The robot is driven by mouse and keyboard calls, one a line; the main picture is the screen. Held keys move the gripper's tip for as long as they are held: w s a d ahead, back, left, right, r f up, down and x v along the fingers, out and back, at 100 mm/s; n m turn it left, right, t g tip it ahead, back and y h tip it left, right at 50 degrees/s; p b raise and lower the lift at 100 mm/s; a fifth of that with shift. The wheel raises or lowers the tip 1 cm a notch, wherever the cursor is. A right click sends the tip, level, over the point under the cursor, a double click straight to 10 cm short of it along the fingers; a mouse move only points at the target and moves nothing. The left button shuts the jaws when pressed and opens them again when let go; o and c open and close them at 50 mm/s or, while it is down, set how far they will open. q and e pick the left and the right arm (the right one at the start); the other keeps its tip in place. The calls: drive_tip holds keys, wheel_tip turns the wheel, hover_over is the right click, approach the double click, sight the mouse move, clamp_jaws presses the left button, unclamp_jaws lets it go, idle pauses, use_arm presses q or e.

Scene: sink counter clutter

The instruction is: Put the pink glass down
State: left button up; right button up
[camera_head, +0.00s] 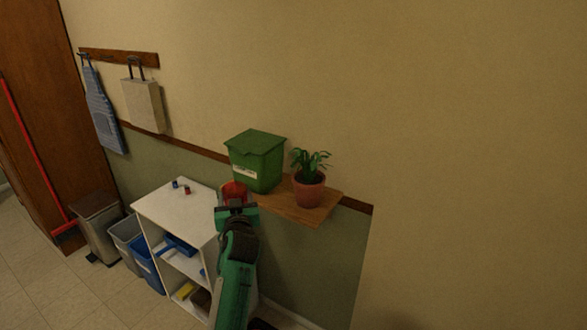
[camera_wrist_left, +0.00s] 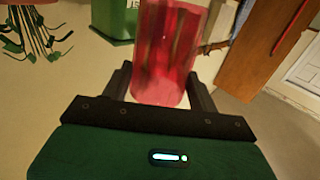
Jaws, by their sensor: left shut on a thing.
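The pink glass (camera_head: 234,189) is a translucent red-pink tumbler. It shows just beyond my left gripper (camera_head: 237,207) in the head view and large between the fingers in the left wrist view (camera_wrist_left: 168,50). My left gripper (camera_wrist_left: 160,88) is shut on the glass, one finger on each side. In the head view the glass appears in front of the green bin and beside the white shelf unit (camera_head: 172,208). The gripper hides its lower part, and I cannot tell whether it touches a surface. My right gripper is in neither view.
A wooden wall shelf (camera_head: 312,212) carries a green lidded bin (camera_head: 256,165) and a potted plant (camera_head: 309,190). Two small items (camera_head: 187,190) stand on the white unit's top, which is otherwise mostly clear. Bins (camera_head: 98,226) stand on the floor at left.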

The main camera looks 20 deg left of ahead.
use_arm(q)
drive_tip(key=shift+s, duration=0.1)
drive_tip(key=s+d+f+m+t+h+b, duration=0.2)
drive_tip(key=s+d+f+m+h, duration=0.25)
drive_tip(key=s+d, duration=0.6)
drive_tip(key=s+d+f+m+t+h+b, duration=0.1)
drive_tip(key=s+d+f+m+h, duration=0.2)
drive_tip(key=s+d+f+h, duration=0.55)
drive_tip(key=w+a+r+n+g+y+p, duration=0.1)
drive_tip(key=w+a+r+n+y, duration=0.1)
drive_tip(key=w+a+r+y, duration=0.2)
drive_tip(key=w+a+r+n+g+y+p, duration=0.1)
drive_tip(key=w+a+r+n+y, duration=0.2)
drive_tip(key=w+a, duration=0.5)
drive_tip(key=w+a+r+n+g+y+p, duration=0.1)
drive_tip(key=w+a+r+n+y, duration=0.1)
drive_tip(key=w+a+r+y, duration=0.4)
drive_tip(key=shift+n+x, duration=0.25)
drive_tip(key=shift+x, duration=0.55)
drive_tip(key=shift+a, duration=0.1)
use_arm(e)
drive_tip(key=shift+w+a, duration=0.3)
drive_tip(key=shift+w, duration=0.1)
